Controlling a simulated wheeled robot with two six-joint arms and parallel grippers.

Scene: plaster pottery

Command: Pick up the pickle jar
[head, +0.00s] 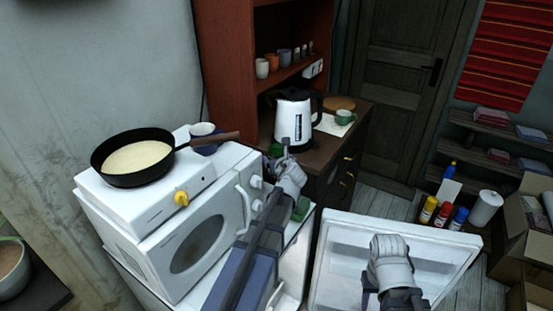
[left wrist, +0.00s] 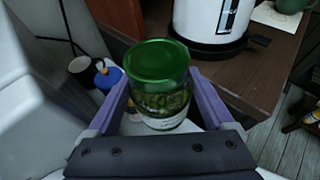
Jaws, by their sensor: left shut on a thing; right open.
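The pickle jar (left wrist: 160,98) is glass with a green lid, a pale label and green contents. In the left wrist view it stands upright between the two purple fingers of my left gripper (left wrist: 160,92), which is shut on it. In the head view my left gripper (head: 285,153) is just right of the microwave, and only a bit of the jar's green (head: 276,150) shows behind it. I cannot tell whether the jar's base touches the surface below. My right gripper (head: 390,243) is open and empty over the open white door; its fingertips are hard to see.
A white microwave (head: 195,245) carries a hotplate with a frying pan (head: 137,158). A white kettle (head: 293,118) stands on the dark cabinet close behind the jar. The open white door (head: 440,252) fills the lower right.

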